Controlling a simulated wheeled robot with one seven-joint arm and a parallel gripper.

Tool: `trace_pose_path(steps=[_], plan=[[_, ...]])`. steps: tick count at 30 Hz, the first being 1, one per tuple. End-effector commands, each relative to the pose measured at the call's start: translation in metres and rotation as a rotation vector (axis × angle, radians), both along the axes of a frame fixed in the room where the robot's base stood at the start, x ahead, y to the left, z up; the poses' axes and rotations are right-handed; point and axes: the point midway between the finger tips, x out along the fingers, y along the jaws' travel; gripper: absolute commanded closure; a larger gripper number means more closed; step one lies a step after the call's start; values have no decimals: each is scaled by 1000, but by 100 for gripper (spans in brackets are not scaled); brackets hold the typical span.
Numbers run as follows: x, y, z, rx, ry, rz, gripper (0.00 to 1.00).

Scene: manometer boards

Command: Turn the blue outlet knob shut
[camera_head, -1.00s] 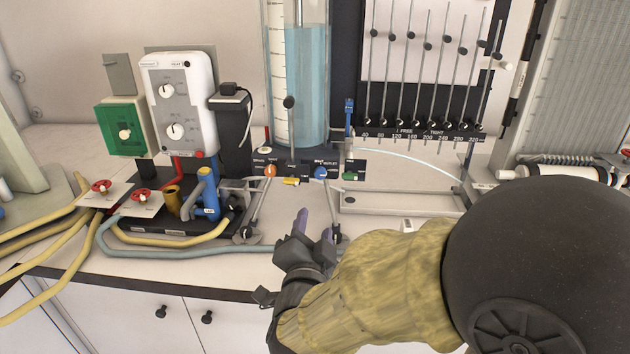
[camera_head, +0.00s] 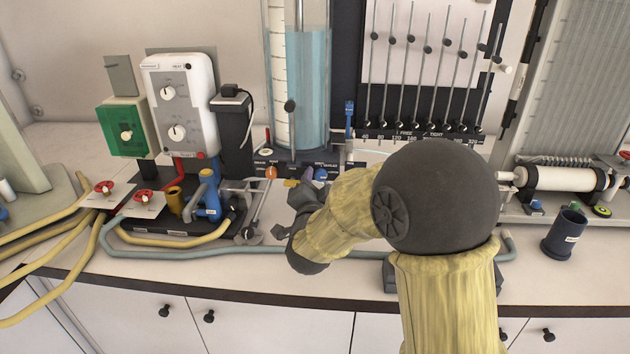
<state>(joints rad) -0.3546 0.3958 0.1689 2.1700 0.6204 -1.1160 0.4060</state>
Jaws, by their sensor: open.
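The blue outlet knob (camera_head: 320,173) sits on the dark valve panel below the clear water column, right of the orange knob (camera_head: 271,172). My wrist and sleeved forearm hide the bench to the right of the knob.
A yellow lever (camera_head: 291,183) lies between the two knobs, close to my gripper. A clear cylinder of blue water (camera_head: 306,85) stands behind. Left are a blue fitting (camera_head: 209,195) and a grey hose (camera_head: 180,252). A dark cup (camera_head: 563,237) stands at the right.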

Motion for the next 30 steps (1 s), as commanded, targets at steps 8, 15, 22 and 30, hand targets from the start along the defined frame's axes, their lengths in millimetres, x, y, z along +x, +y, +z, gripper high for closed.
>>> trace_pose_path(steps=[8,15,22,30], plan=[[7,1,0,-1,0,3,54],[6,6,0,-1,0,10,81],[6,7,-1,-2,0,10,98],[6,6,-1,-44,2,11,98]])
